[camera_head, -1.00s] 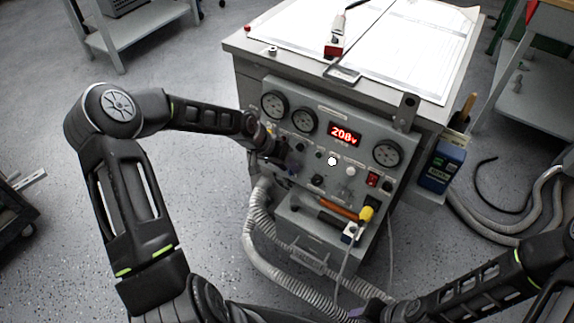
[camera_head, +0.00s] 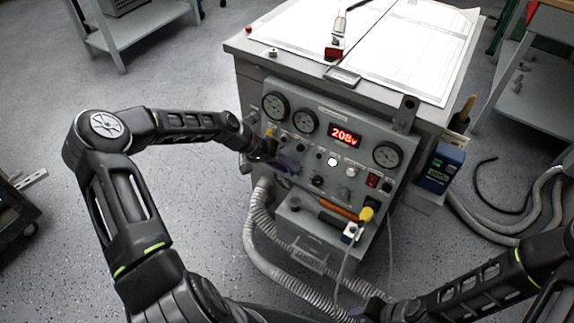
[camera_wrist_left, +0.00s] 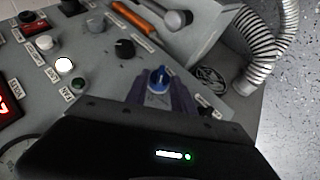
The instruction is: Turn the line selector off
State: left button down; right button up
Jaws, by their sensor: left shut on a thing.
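The grey panel (camera_head: 340,118) carries gauges, knobs and a red display (camera_head: 345,136) reading 208v. My left gripper (camera_head: 288,163) is at the panel's left part. In the left wrist view its purple fingers (camera_wrist_left: 158,92) stand on both sides of a blue selector knob (camera_wrist_left: 158,78) and are shut on it. The knob has a pale mark; its label is partly hidden by the gripper and cannot be read. In the head view the gripper hides this knob. My right gripper (camera_head: 358,312) shows only in part at the bottom edge, away from the panel; its jaws are unclear.
A black knob (camera_wrist_left: 124,48) and a lit white button (camera_wrist_left: 64,65) sit near the blue knob. An orange-handled tool (camera_head: 338,207) lies below the panel. Grey corrugated hoses (camera_head: 262,240) hang at its lower left. Papers (camera_head: 400,40) cover the top.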

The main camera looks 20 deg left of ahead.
pick_arm(q)
jog(key=shift+a+f+n+t+h+b, duration=0.25)
jog(key=shift+n+h+b, duration=0.3)
jog(key=shift+h+b, duration=0.45)
jog(key=shift+a+f+n+t+h+b, duration=0.2)
jog(key=shift+n+h+b, duration=0.35)
jog(key=shift+h+b, duration=0.4)
jog(key=shift+d, duration=0.1)
jog(key=c, duration=1.1)
grip_release()
jog(key=v, duration=0.7)
jog(key=shift+s+a+r, duration=0.1)
jog(key=shift+a+r, duration=0.05)
jog(key=shift+a, duration=0.25)
